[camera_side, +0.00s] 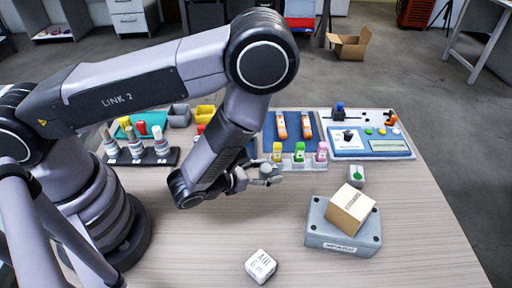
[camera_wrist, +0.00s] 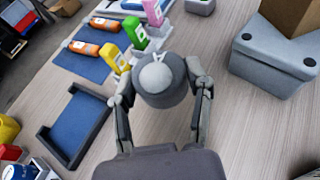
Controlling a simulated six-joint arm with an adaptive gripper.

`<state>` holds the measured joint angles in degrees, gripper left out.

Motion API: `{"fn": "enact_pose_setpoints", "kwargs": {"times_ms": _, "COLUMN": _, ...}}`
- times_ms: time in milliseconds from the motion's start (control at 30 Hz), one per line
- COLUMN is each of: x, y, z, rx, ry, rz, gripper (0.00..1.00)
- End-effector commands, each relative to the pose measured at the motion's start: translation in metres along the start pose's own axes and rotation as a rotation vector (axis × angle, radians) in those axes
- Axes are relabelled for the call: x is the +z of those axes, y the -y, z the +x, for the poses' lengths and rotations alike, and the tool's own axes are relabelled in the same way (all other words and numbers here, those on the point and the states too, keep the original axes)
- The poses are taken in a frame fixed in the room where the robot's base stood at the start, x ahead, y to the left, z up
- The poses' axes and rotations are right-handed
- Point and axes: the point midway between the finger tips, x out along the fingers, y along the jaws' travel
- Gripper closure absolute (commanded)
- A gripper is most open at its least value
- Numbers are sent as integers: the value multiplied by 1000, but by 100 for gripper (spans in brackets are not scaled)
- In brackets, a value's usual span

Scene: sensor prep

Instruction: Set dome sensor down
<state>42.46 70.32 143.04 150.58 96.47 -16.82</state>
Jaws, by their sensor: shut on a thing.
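My gripper (camera_wrist: 161,98) is shut on the dome sensor (camera_wrist: 160,78), a grey rounded body with a pale marking on top, with one finger on each side. In the side view my gripper (camera_side: 258,181) is right of the forearm's end, and the small grey dome sensor (camera_side: 268,169) shows only partly between the fingers. It appears above the wooden table (camera_side: 210,250); I cannot tell the gap under it. A grey tray with a blue floor (camera_wrist: 72,122) lies left of the gripper in the wrist view, and the arm mostly hides that area in the side view.
Yellow, green and pink bottles (camera_side: 299,153) stand just beyond the gripper. A blue mat with orange tools (camera_side: 293,128) lies behind them. A grey box (camera_side: 323,233) bearing a cardboard carton (camera_side: 350,207) stands right. A white labelled cube (camera_side: 260,266) is in front. The table between is clear.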

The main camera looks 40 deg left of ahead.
Motion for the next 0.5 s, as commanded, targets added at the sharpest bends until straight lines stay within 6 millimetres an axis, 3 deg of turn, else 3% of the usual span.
{"fn": "enact_pose_setpoints", "kwargs": {"times_ms": 200, "x": -35, "y": 3, "z": 9, "rx": -15, "ry": -3, "rz": 4, "gripper": 87}}
{"fn": "enact_pose_setpoints", "kwargs": {"times_ms": 500, "x": -70, "y": 3, "z": 24, "rx": -13, "ry": -2, "rz": 3, "gripper": 87}}
